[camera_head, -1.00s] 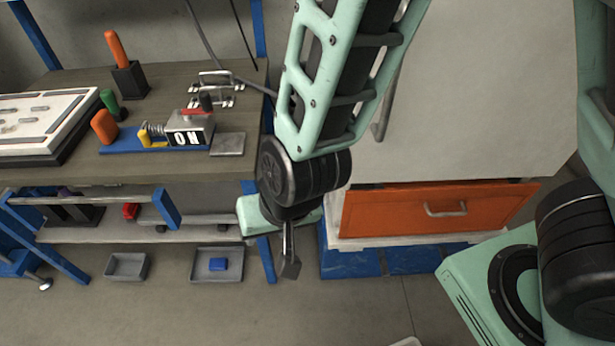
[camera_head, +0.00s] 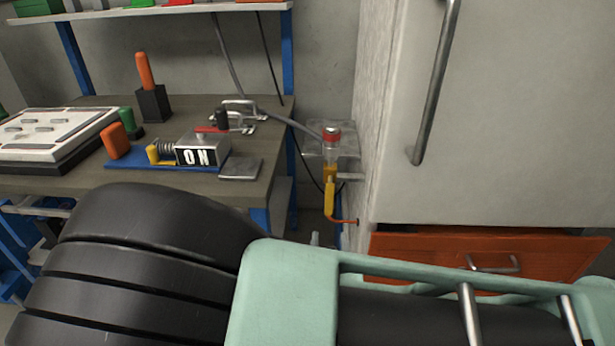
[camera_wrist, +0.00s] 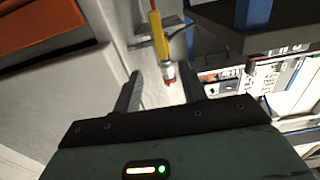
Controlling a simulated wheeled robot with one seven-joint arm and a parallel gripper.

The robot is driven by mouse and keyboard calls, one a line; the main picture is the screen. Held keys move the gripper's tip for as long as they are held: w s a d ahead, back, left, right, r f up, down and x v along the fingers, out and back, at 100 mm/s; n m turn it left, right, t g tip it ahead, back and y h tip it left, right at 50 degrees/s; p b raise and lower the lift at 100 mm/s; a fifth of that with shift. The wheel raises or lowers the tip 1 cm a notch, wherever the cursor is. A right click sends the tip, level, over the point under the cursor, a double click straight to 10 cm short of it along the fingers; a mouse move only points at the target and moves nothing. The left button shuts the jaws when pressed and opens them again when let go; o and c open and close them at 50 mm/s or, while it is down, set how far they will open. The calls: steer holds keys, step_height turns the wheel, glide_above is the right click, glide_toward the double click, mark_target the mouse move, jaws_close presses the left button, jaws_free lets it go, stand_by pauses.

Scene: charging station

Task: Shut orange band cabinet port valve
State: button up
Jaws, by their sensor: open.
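The port fitting on the cabinet's side has a yellow lever (camera_head: 330,197) hanging down and a clear cylinder with a red band (camera_head: 331,135) above it. A thin orange-red piece bends from the lever's lower end to the cabinet wall. The cabinet (camera_head: 510,120) is light grey with an orange drawer band (camera_head: 420,247). In the wrist view, the yellow part (camera_wrist: 156,35) and the red-banded end (camera_wrist: 169,74) lie beyond my gripper (camera_wrist: 160,75), roughly between its open, empty fingers. I cannot tell the distance to them.
A workbench (camera_head: 80,190) stands at the left with a blue-based "ON" fixture (camera_head: 196,152), an orange-handled tool (camera_head: 144,72) and a white panel (camera_head: 50,135). A grey cable (camera_head: 290,122) runs to the port. A long vertical handle (camera_head: 437,80) sticks out from the cabinet front.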

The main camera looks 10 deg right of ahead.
mark_target(330, 198)
steer(key=x, duration=1.5)
steer(key=shift+f, duration=0.1)
jaws_close()
